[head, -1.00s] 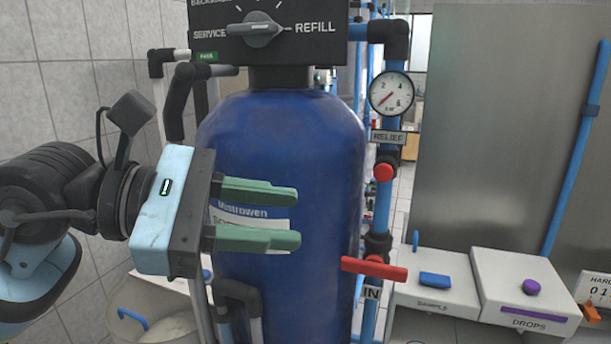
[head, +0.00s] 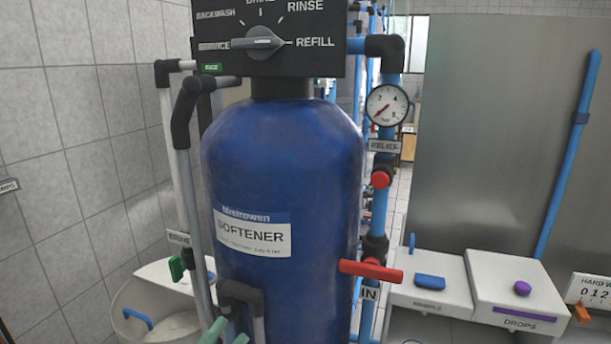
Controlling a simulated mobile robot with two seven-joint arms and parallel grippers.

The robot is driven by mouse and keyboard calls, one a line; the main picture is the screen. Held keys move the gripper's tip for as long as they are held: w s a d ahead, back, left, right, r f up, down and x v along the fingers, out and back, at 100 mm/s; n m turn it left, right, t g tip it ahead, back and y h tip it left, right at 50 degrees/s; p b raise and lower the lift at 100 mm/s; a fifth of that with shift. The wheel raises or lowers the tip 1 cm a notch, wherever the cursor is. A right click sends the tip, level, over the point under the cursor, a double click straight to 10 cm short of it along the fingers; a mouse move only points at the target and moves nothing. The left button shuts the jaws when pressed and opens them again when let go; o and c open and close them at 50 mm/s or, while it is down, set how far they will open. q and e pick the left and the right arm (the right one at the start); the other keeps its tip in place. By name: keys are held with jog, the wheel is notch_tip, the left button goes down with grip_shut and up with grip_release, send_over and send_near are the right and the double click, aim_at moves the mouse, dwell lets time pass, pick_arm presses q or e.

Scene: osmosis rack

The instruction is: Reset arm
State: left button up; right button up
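Only the green fingertips of my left gripper (head: 228,335) show, at the bottom edge in front of the lower part of the blue softener tank (head: 285,150). The two tips are apart, with nothing seen between them. The rest of the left gripper and its arm are out of view. My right gripper is not in view.
A red valve handle (head: 371,271) sticks out at right, below a pressure gauge (head: 387,105). A white bin (head: 130,325) stands at lower left. White boxes stand at lower right.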

pick_arm(q)
jog(key=s+a+f+n+g+y, duration=0.3)
jog(key=s+f+n+y, duration=0.35)
jog(key=f, duration=0.75)
jog(key=s+a+f+n+g+y, duration=0.35)
jog(key=s+f+n, duration=0.5)
jog(key=f, duration=0.55)
jog(key=s+f+n+g, duration=0.1)
jog(key=s+f+g, duration=0.1)
jog(key=s, duration=0.4)
jog(key=s+a+f+n+g, duration=0.1)
jog(key=s+f, duration=0.4)
jog(key=s, duration=0.1)
jog(key=shift+g+y+p, duration=0.35)
jog(key=shift+y+p, duration=0.05)
jog(key=shift+p, duration=0.05)
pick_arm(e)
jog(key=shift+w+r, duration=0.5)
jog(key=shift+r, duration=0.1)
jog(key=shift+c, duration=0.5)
